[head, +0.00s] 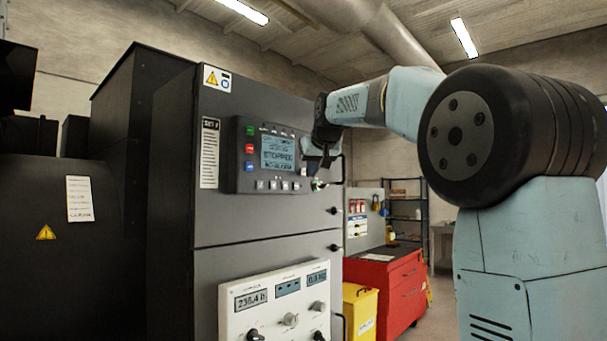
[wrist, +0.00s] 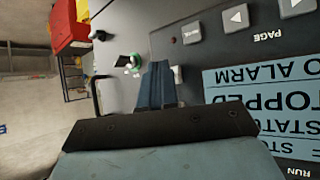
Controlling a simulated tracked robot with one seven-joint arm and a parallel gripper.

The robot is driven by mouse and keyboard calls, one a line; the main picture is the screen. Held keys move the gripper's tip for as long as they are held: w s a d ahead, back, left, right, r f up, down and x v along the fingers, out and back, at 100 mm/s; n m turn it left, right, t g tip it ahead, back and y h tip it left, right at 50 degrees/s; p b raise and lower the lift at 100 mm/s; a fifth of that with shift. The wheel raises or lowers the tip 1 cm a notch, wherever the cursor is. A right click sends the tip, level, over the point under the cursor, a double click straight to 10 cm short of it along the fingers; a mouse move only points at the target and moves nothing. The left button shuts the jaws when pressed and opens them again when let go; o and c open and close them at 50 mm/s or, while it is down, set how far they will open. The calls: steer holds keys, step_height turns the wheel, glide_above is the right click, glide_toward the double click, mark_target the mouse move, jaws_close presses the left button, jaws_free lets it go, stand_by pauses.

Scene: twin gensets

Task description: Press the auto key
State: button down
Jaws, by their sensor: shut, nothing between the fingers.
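The controller panel (head: 270,157) is on the front of the dark genset cabinet. Its screen (head: 277,153) reads STOPPED and, in the wrist view (wrist: 262,112), NO ALARM. A green key (head: 250,131), a red key (head: 249,149) and a blue key (head: 249,167) stand in a column at its left. I cannot read which key is auto. My gripper (head: 318,168) is at the panel's right edge. In the wrist view its fingers (wrist: 157,66) are together and empty, beside a pale key (wrist: 178,75). I cannot tell whether they touch the panel.
A small green-and-white fitting (wrist: 133,66) sits by the fingertips, and a cabinet handle (wrist: 97,95) stands out nearby. A white meter box (head: 276,303) is below the panel. A red tool cabinet (head: 385,290) and a yellow bin (head: 360,312) stand to the right.

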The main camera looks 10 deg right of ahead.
steer(key=shift+w+a, duration=0.2)
steer(key=shift+w, duration=0.05)
stand_by(0.4)
steer(key=shift+s+d, duration=0.55)
steer(key=shift+s, duration=0.2)
steer(key=s+d, duration=0.1)
steer(key=s, duration=0.1)
steer(key=s+d, duration=0.2)
steer(key=shift+s+d, duration=0.3)
steer(key=shift+s, duration=0.1)
stand_by(0.4)
stand_by(0.6)
steer(key=s+a+f+m+g+h, duration=0.1)
steer(key=s+f+g, duration=0.4)
steer(key=s+f, duration=2.9)
steer(key=shift+a+f, duration=0.3)
steer(key=shift+f, duration=0.15)
